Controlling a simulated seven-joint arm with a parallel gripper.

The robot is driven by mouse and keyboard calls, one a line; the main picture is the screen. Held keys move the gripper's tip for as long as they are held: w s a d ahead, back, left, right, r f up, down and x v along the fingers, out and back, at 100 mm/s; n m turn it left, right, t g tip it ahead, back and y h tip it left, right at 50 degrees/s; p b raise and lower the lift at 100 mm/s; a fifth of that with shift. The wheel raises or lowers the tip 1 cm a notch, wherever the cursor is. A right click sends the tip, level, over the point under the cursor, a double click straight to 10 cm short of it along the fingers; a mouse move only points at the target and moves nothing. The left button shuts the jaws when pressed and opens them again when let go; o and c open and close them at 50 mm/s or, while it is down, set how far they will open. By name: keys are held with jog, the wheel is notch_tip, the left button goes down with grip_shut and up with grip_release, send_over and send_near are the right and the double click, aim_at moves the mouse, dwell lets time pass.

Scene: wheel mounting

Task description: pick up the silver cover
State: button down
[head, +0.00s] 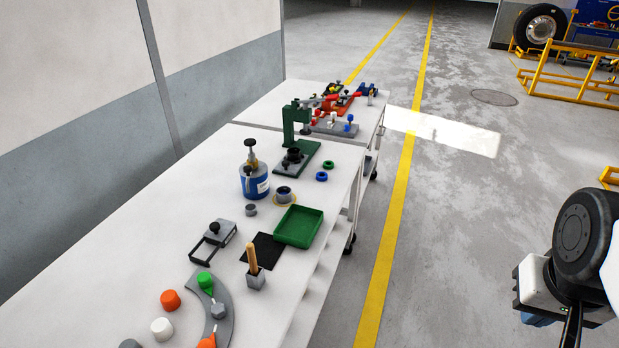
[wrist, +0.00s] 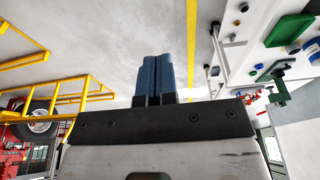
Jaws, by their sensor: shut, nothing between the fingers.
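No single item is clearly marked as the silver cover. Grey pieces that could be it are a small grey cylinder (head: 250,210) standing beside the blue canister, a grey piece (head: 218,311) on the curved grey holder, and a grey piece (head: 130,344) cut off by the bottom edge in the head view. My gripper (wrist: 154,58) shows in the wrist view with its two blue fingers together and nothing between them. It is over the open floor, away from the table and apart from all these pieces.
The long white table (head: 330,160) holds a blue canister (head: 254,182), a green tray (head: 298,227), a green press (head: 297,130), a wooden-handled tool (head: 252,262), and orange (head: 170,299), white (head: 162,328) and green (head: 205,281) caps. Open floor lies right of it.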

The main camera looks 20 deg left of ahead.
dwell(0.3)
jog(key=shift+c, duration=0.8)
grip_release()
jog(key=shift+w, duration=0.1)
